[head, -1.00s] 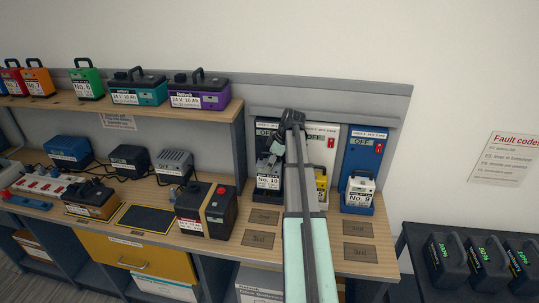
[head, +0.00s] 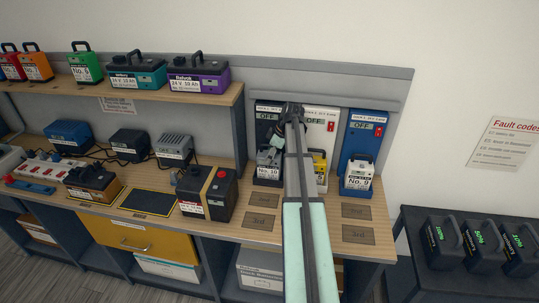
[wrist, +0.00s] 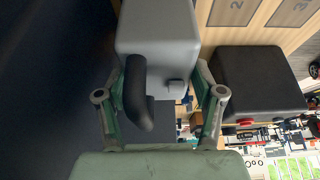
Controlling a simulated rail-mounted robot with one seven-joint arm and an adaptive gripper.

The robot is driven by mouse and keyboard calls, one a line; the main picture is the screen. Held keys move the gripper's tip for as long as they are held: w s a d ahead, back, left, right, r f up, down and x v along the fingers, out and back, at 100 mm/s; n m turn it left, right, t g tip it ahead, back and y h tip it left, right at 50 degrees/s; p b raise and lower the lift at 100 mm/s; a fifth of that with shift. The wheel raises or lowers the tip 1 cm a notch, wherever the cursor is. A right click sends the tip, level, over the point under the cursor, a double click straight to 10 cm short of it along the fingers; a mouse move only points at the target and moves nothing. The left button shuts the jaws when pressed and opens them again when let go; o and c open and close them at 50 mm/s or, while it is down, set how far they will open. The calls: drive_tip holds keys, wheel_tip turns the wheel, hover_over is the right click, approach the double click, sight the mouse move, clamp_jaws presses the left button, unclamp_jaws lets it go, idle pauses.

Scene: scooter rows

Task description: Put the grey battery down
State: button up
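The grey battery (head: 268,157), labelled No. 10, is upright at the left charger bay of the bench. Its black handle stands on top. In the wrist view the grey battery (wrist: 158,35) fills the space between the fingers, with its handle towards the camera. My gripper (wrist: 159,75) has one finger against each side of the battery body and looks shut on it. In the head view my gripper (head: 271,135) is just above the battery, partly hidden by my arm. Whether the battery's base rests fully in the bay cannot be told.
A yellow battery (head: 319,165) is close on the right, partly behind my arm. A white battery, No. 9 (head: 359,175), sits in the blue charger (head: 363,140). A black battery with a red knob (head: 207,193) stands on the left. Marked bench spots (head: 263,222) in front are empty.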

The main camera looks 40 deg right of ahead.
drive_tip(key=shift+o, duration=0.4)
drive_tip(key=shift+r, duration=0.15)
drive_tip(key=shift+s+d+r, duration=0.15)
drive_tip(key=shift+d+r, duration=0.05)
drive_tip(key=shift+r, duration=0.3)
drive_tip(key=b+v, duration=0.2)
drive_tip(key=v, duration=0.2)
drive_tip(key=shift+s+d+b, duration=0.6)
drive_tip(key=shift+s+d, duration=0.7)
drive_tip(key=shift+s, duration=0.2)
drive_tip(key=shift+s+d+b, duration=0.55)
drive_tip(key=shift+s+d, duration=0.7)
drive_tip(key=shift+s, duration=0.3)
drive_tip(key=shift+s+d+b, duration=0.6)
drive_tip(key=shift+s+d, duration=0.7)
drive_tip(key=shift+s, duration=0.2)
